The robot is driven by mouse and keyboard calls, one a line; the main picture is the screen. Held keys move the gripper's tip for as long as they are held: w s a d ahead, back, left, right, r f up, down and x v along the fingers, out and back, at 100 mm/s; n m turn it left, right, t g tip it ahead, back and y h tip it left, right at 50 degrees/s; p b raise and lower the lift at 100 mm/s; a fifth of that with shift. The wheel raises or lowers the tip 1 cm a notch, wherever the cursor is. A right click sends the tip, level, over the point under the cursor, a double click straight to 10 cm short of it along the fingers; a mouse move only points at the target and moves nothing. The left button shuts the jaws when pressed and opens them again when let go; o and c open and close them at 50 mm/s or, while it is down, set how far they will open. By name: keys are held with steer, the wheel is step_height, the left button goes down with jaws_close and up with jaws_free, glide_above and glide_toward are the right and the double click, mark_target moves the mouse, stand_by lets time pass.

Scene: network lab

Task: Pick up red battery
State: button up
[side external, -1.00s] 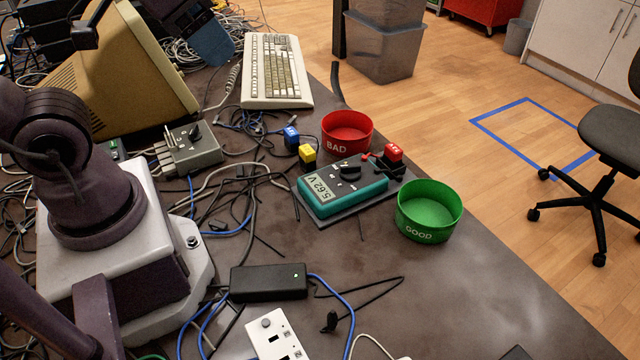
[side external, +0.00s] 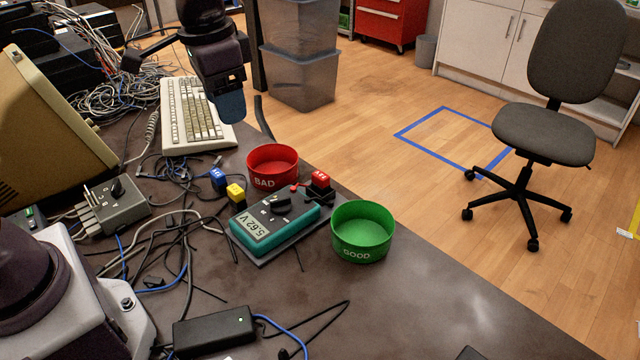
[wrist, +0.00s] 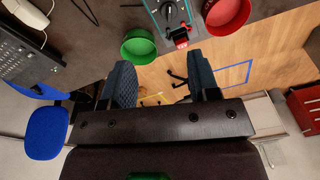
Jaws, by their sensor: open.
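The red battery (side external: 319,181) is a small red block with white lettering at the far right end of the board under the teal multimeter (side external: 275,222), between the red and green bowls. It also shows in the wrist view (wrist: 180,36), above the gap between my fingers. My gripper (side external: 231,106) is in the air over the keyboard's right end in the side view, up and left of the battery and apart from it. In the wrist view my gripper (wrist: 162,82) is open and empty, its two blue-grey fingers spread wide.
The red BAD bowl (side external: 273,166) and green GOOD bowl (side external: 362,231) stand close on either side of the battery. Blue (side external: 217,179) and yellow (side external: 236,194) batteries sit left of the multimeter. Cables cover the table's left; its front right is mostly clear.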

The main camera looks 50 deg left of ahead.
mark_target(321, 175)
steer(key=w+f+m+g, duration=0.1)
steer(key=w+f+m, duration=0.5)
steer(key=w+m, duration=0.3)
steer(key=w+f+m, duration=0.6)
steer(key=w, duration=0.5)
steer(key=f, duration=0.8)
steer(key=shift+s+a, duration=0.1)
steer(key=shift+s, duration=0.2)
steer(key=f, duration=0.5)
steer(key=shift+s+a, duration=0.1)
steer(key=shift+s, duration=0.1)
jaws_close()
